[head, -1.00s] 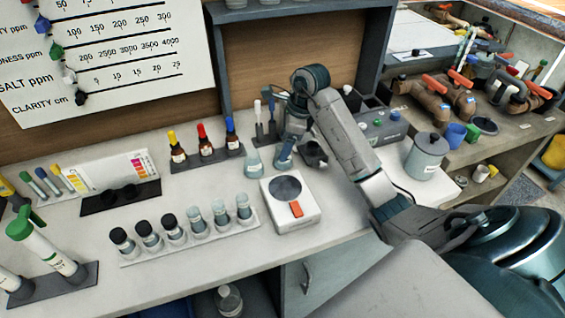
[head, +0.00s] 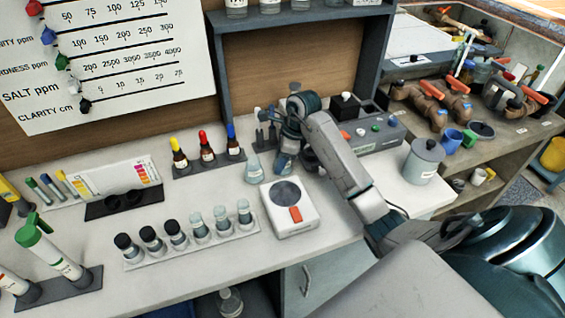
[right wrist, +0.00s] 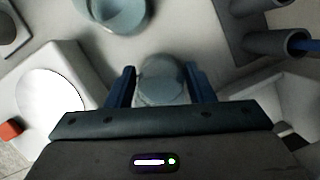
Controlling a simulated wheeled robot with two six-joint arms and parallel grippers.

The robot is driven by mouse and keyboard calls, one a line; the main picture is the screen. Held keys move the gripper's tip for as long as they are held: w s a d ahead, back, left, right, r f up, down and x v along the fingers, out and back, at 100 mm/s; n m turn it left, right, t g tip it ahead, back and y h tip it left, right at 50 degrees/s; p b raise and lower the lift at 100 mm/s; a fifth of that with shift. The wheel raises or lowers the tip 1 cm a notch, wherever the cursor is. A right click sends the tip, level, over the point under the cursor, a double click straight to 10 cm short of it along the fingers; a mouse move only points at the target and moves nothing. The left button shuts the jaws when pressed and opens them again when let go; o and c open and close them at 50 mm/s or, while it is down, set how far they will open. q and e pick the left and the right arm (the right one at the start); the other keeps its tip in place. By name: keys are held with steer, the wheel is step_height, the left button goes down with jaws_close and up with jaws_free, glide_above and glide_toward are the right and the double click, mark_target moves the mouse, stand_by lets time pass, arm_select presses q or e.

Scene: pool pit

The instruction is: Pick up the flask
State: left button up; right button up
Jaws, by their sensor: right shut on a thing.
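My right gripper (head: 286,160) is low over the counter, just behind the white stirrer. In the right wrist view my gripper (right wrist: 161,88) has its two blue fingers shut on a clear bluish glass flask (right wrist: 163,72), seen from above. In the head view my gripper mostly hides this flask, and I cannot tell whether its base touches the counter. A second clear glass vessel (head: 254,168) stands just left of the gripper, apart from it; it also shows at the top of the right wrist view (right wrist: 118,10). My left gripper is not in view.
The white stirrer (head: 289,222) with a grey round plate stands in front. A rack (head: 190,250) of several vials is to its left. Dropper bottles (head: 206,152) stand behind left. A grey box (head: 375,136) and a lidded pot (head: 424,160) are to the right.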

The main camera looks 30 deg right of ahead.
step_height(320, 180, up, 5)
steer(key=shift+r+b, duration=0.1)
steer(key=shift+b, duration=1)
step_height(320, 180, up, 5)
steer(key=p, duration=0.5)
